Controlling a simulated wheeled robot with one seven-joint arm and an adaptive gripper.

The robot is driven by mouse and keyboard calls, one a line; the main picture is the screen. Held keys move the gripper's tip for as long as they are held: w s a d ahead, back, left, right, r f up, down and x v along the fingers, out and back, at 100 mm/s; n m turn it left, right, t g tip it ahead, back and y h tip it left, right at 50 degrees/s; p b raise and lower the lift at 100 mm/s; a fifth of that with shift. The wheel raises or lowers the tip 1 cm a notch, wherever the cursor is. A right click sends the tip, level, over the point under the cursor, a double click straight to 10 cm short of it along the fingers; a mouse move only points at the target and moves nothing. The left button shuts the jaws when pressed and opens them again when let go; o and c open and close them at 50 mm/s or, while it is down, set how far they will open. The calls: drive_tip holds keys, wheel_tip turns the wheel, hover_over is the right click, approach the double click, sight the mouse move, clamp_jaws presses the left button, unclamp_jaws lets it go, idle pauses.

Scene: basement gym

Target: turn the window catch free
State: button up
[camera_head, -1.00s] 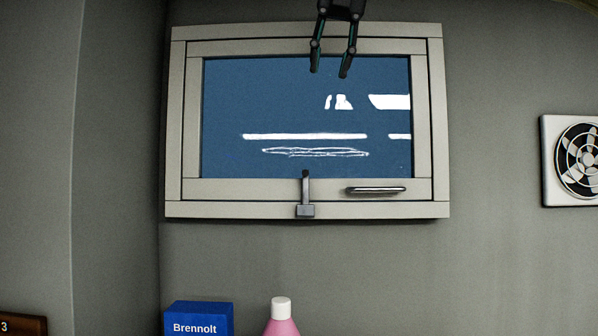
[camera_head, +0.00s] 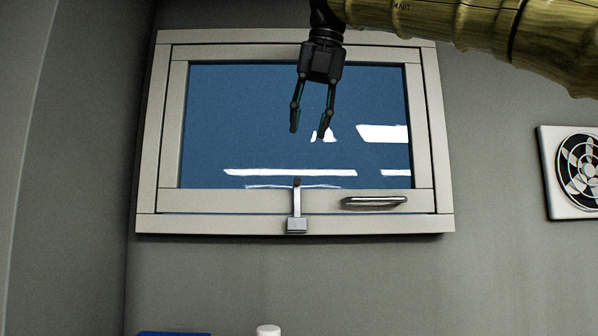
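The window (camera_head: 172,140) is a pale frame around a blue pane, and its sash looks closed. The window catch (camera_head: 297,208) is a grey lever on a small block at the bottom of the frame. The lever points straight up, across the lower sash rail, with a dark tip. My gripper (camera_head: 309,133) points down in front of the pane, above the catch and apart from it. Its two fingers are spread with nothing between them. The catch is fully in sight.
A metal handle bar (camera_head: 374,202) sits on the lower sash rail, right of the catch. A fan (camera_head: 576,173) is on the wall at right. Below the window are a white cap (camera_head: 268,330) and a blue box edge (camera_head: 172,333). The wall between is bare.

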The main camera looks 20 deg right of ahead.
sight(298, 178)
drive_tip(key=p+x, duration=0.1)
drive_tip(key=x, duration=0.8)
drive_tip(key=shift+w+f+p, duration=0.25)
drive_tip(key=shift+w+p, duration=0.05)
drive_tip(key=shift+p, duration=0.05)
drive_tip(key=shift+s, duration=0.1)
clamp_jaws()
